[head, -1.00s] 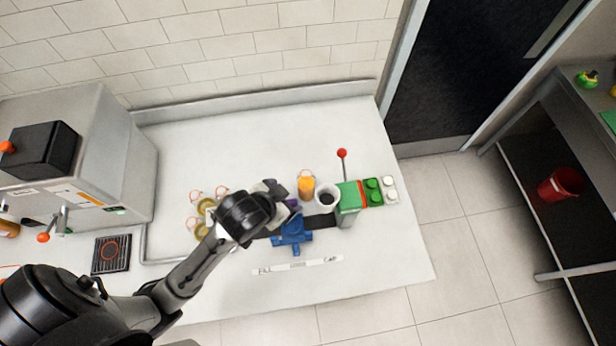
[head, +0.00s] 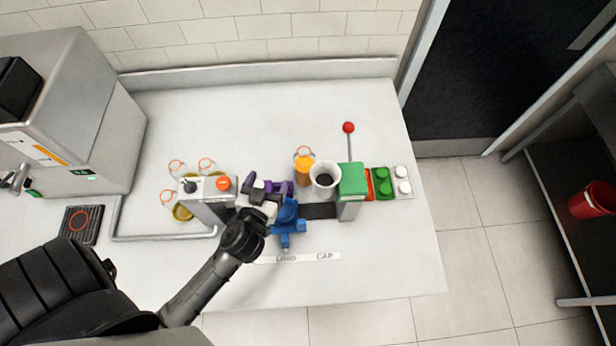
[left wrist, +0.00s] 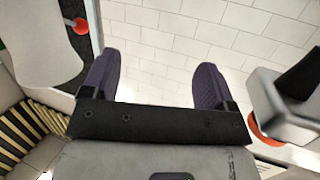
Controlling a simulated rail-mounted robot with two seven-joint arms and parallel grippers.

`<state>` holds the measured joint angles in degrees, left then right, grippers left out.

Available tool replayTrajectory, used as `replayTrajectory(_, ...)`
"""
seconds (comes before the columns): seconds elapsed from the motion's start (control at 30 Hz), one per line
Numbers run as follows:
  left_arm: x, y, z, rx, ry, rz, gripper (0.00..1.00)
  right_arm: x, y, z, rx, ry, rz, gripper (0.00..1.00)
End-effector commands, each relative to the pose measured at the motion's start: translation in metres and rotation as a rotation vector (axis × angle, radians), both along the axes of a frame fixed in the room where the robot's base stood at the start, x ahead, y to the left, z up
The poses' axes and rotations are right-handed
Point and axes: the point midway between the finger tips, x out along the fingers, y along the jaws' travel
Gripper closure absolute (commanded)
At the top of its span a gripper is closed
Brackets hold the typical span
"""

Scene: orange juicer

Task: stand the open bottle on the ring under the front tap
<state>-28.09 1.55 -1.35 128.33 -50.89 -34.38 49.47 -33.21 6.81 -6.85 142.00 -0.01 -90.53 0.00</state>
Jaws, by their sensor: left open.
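A bottle of orange juice (head: 304,172) with an orange ring at its top stands on the counter behind the capping rig; I cannot tell if its mouth is open. The orange-red ring (head: 79,221) lies on a black drip grate, below and right of the front tap (head: 15,178) in the picture. My left gripper (head: 278,188) is over the rig, left of the juice bottle and apart from it. Its purple fingers are apart and empty in the left wrist view (left wrist: 155,88). My right gripper is out of view.
The steel juicer (head: 75,130) stands at the left. The rig has a post with a red button (head: 223,183), a blue clamp (head: 288,222) and a green block (head: 352,179). A white cup (head: 324,180) stands beside the juice bottle. The counter's back and front right are clear.

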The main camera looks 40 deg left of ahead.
Motion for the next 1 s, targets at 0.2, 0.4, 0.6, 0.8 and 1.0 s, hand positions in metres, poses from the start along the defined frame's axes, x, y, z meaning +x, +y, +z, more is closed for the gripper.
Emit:
replayTrajectory(0.2, 0.014, -0.009, -0.043, 0.031, -0.137, -0.077, 0.20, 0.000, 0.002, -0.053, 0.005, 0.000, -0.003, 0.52)
replayTrajectory(0.4, 0.020, -0.015, -0.054, 0.043, -0.189, -0.128, 0.20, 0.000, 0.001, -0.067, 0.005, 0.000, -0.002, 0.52)
replayTrajectory(0.6, 0.043, -0.011, -0.051, 0.046, -0.201, -0.143, 0.20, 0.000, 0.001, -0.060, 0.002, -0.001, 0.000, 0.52)
replayTrajectory(0.8, 0.076, -0.001, -0.051, 0.046, -0.200, -0.141, 0.20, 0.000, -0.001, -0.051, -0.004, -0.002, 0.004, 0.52)
replayTrajectory(1.0, 0.098, 0.005, -0.053, 0.045, -0.199, -0.140, 0.20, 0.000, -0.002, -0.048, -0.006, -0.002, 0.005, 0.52)
